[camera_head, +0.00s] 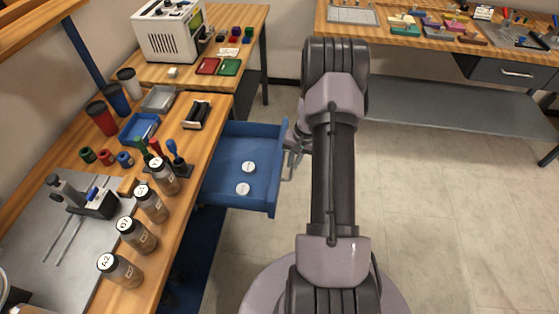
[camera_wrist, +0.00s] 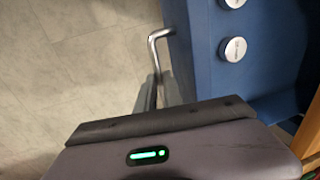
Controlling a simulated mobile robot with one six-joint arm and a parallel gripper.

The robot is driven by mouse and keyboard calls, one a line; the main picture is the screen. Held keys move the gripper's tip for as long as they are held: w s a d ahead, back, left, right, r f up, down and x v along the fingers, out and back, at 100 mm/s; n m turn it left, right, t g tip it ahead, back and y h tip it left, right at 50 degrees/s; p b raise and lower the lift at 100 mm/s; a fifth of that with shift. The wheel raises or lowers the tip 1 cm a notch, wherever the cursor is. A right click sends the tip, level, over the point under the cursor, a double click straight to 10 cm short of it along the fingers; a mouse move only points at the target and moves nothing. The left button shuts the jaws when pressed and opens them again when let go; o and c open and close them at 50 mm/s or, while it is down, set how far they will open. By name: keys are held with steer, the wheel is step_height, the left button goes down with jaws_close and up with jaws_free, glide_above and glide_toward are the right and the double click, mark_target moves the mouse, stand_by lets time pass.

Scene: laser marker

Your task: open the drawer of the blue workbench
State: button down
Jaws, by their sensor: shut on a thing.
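The blue workbench's drawer (camera_head: 237,192) stands pulled out from under the wooden top in the head view. Two round white-topped things, one nearer (camera_head: 242,189) and one farther (camera_head: 249,167), lie inside it. The drawer's metal handle (camera_head: 289,165) is on its front, facing right. My gripper (camera_head: 296,145) is at the handle, shut on its bar, partly hidden by my arm. The blue drawer (camera_wrist: 225,60) shows at the right there.
The workbench top (camera_head: 205,140) holds several labelled jars, cups, a blue tray (camera_head: 139,128) and a clamp device. A second bench with a white machine (camera_head: 170,30) stands behind. Another bench (camera_head: 440,45) with a grey drawer is at the back right. The floor (camera_head: 440,210) on the right is clear.

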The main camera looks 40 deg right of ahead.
steer(key=shift+s+d, duration=0.6)
steer(key=shift+s, duration=0.05)
steer(key=c, duration=1.8)
jaws_free()
steer(key=shift+o, duration=0.2)
steer(key=shift+r, duration=0.1)
step_height(320, 180, up, 17)
steer(key=s+d+p, duration=0.2)
steer(key=p, duration=0.4)
steer(key=shift+s, duration=0.3)
